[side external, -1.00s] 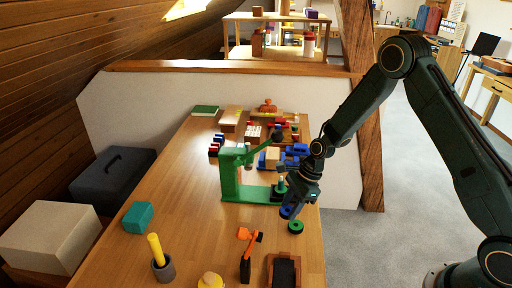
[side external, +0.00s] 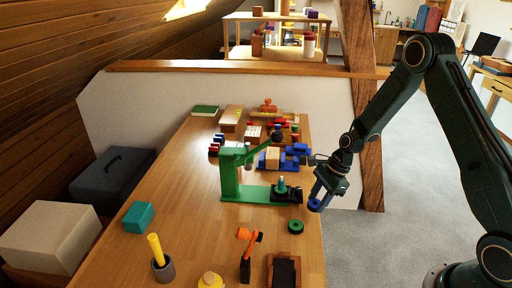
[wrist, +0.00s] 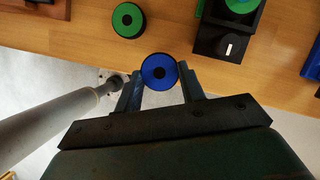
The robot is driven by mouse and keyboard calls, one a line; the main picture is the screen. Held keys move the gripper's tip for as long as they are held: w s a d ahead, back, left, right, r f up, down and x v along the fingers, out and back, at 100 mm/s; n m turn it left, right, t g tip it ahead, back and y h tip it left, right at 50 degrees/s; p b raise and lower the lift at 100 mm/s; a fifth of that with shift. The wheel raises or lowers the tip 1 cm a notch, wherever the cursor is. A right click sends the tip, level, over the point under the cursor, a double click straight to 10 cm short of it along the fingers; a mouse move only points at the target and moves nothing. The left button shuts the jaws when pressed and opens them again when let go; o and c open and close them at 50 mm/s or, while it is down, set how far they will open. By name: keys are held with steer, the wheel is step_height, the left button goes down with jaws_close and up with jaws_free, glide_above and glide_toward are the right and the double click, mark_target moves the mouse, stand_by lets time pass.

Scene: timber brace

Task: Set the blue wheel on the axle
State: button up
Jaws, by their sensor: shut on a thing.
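My gripper (side external: 318,191) is shut on the blue wheel (side external: 314,205), holding it just off the table's right edge. In the wrist view the blue wheel (wrist: 159,72) sits between the two fingertips of my gripper (wrist: 160,82), its dark centre hole facing the camera. The green press-like stand (side external: 232,178) is on the table to the left. At the right end of its base is a black block (side external: 291,197) and a green round piece with an upright pin (side external: 281,187), which may be the axle. In the wrist view part of the black block (wrist: 208,42) shows at top right.
A loose green wheel (side external: 295,227) lies on the table, also in the wrist view (wrist: 128,19). An orange-and-black tool (side external: 246,262), a dark tray (side external: 284,274) and a cup with a yellow rod (side external: 163,268) stand in front. Blue blocks (side external: 298,149) lie behind.

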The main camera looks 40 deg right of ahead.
stand_by(0.3)
steer(key=shift+w+r, duration=0.3)
steer(key=shift+w, duration=0.2)
steer(key=w+a+r, duration=0.2)
steer(key=w+r, duration=0.9)
steer(key=shift+w+a+r, duration=0.2)
steer(key=shift+w+a, duration=0.05)
steer(key=shift+w, duration=0.1)
steer(key=shift+f, duration=0.25)
steer(key=shift+f, duration=3.35)
